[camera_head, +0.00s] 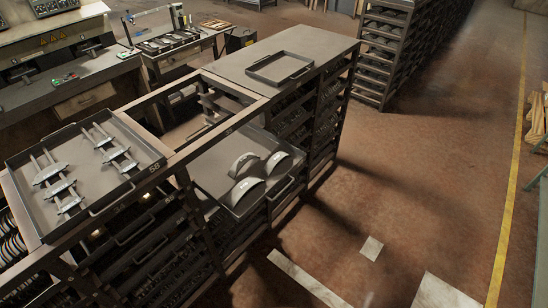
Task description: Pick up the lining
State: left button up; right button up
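Three curved, pale grey pieces that look like linings lie on a pulled-out grey tray (208,168) in the middle of the rack. One lining (242,164) is at the back left of the group. Another lining (277,162) is at the right. The third lining (246,190) is nearest the front edge. They stand arched on the tray, close together. Neither of my grippers is in view, so I cannot see their distance from the linings.
A tray (25,215) with several metal clamp-like tools stands on the rack at left. An empty shallow tray (280,77) lies on the far rack top (235,62). Rack posts and beams border the lining tray. Open floor (425,170) lies to the right.

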aim_at(233, 172)
jog(key=u, duration=0.05)
jog(key=k, duration=0.4)
jog(key=u, duration=0.5)
jog(key=i, duration=1.25)
jog(key=z, duration=0.3)
